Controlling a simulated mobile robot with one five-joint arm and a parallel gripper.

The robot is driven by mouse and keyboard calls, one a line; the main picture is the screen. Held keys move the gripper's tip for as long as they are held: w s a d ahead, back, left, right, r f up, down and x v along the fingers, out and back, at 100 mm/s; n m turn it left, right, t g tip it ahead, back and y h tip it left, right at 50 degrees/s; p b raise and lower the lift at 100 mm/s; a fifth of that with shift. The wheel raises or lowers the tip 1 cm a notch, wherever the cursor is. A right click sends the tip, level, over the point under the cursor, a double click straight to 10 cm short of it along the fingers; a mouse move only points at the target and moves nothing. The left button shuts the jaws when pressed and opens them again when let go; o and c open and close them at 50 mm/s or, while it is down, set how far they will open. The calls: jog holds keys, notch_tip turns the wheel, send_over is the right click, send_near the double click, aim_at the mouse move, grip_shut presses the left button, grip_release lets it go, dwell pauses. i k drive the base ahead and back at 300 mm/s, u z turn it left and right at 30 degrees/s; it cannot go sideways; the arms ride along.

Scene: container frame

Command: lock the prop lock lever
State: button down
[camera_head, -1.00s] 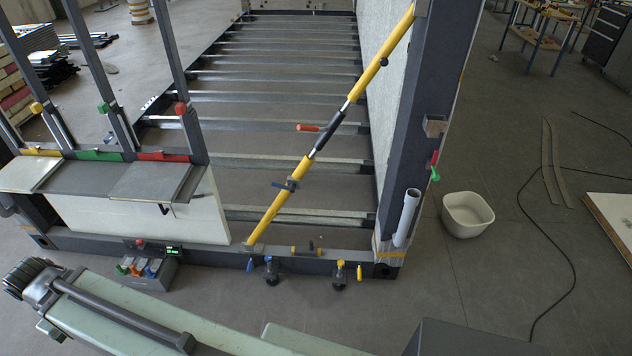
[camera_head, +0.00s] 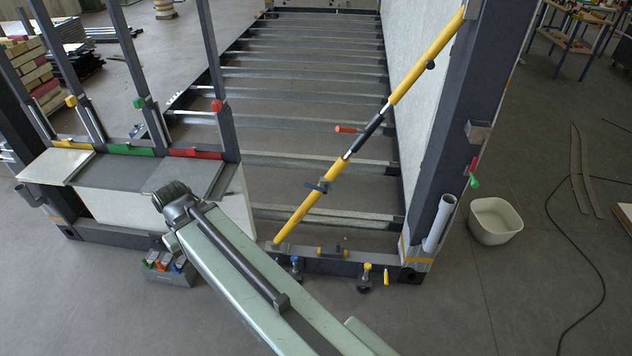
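A yellow diagonal prop (camera_head: 425,68) runs from the floor beam up to the right-hand post of the frame, with a dark sleeve in its middle. A red-handled lever (camera_head: 347,129) sticks out to the left near that sleeve. A blue clamp-like lever (camera_head: 318,186) sits lower on the prop. I cannot tell which of the two is the lock lever, or whether either is locked. My pale green arm reaches up from the bottom, left of the prop's foot and apart from it. Its visible end is a dark joint; my gripper does not show.
A grey shelf (camera_head: 115,172) with coloured strips stands at left, partly behind my arm. A box of coloured handles (camera_head: 168,270) sits below it. Small fittings line the floor beam (camera_head: 345,266). A white tub (camera_head: 495,221) and a loose cable lie on the right floor.

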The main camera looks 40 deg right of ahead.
aim_at(324, 190)
jog(key=i, duration=0.95)
